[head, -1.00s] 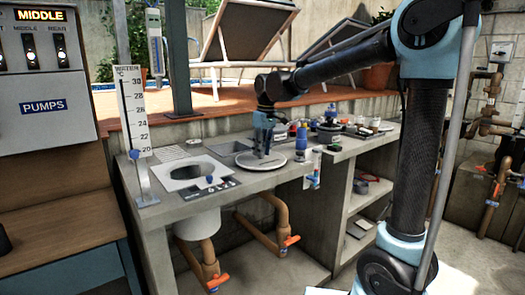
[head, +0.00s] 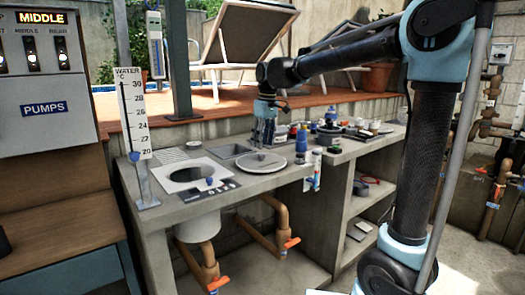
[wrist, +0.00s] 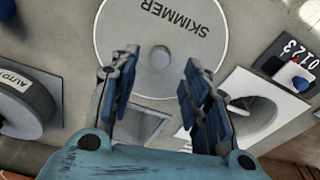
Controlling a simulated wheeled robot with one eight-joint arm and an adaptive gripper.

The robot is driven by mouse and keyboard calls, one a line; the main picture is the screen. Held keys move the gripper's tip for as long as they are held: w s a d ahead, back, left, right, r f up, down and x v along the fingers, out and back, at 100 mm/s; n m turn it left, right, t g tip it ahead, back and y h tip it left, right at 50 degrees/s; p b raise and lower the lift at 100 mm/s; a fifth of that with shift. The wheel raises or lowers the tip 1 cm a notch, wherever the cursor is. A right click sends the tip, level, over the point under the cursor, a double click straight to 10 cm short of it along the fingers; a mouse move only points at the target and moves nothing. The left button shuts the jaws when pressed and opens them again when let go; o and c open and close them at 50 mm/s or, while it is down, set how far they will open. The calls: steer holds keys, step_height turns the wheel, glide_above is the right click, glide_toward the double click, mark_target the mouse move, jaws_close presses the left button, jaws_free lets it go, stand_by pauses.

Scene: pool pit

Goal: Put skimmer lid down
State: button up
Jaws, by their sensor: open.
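The skimmer lid (head: 261,162) is a round pale disc with a small central knob. It lies flat on the grey counter, to the right of the skimmer opening (head: 190,175). In the wrist view the lid (wrist: 122,48) carries the word SKIMMER and its knob shows beyond my fingertips. My gripper (head: 264,140) is above the lid, apart from it, with nothing between the fingers. In the wrist view my gripper (wrist: 160,65) has its two blue-padded fingers spread. The skimmer opening shows in the wrist view in a white square plate (wrist: 270,88) at the right.
A square recess (head: 228,151) is behind the lid. A dial panel (head: 210,188) is at the counter's front edge. Bottles (head: 302,138) and several small items crowd the counter to the right. A thermometer gauge (head: 134,115) stands at the left end.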

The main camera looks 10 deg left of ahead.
step_height(320, 180, up, 7)
steer(key=shift+s+d, duration=0.2)
steer(key=shift+d, duration=0.2)
steer(key=s+d+f+m, duration=0.2)
steer(key=d+f, duration=0.1)
steer(key=d, duration=0.5)
steer(key=s+d+f+m+t, duration=0.1)
steer(key=s+d+f+m, duration=0.15)
steer(key=d, duration=0.55)
steer(key=s+d+f+m, duration=0.15)
steer(key=d+f, duration=0.25)
steer(key=d, duration=0.4)
steer(key=s+d+f+m, duration=0.3)
steer(key=s+d+f, duration=0.4)
steer(key=f, duration=0.3)
steer(key=s+d+f+m+h, duration=0.1)
steer(key=s+d+f+m, duration=0.2)
steer(key=s+d+f, duration=0.5)
step_height(320, 180, down, 2)
steer(key=shift+s+f+t, duration=0.1)
steer(key=shift+s+t, duration=0.2)
steer(key=shift+s, duration=0.45)
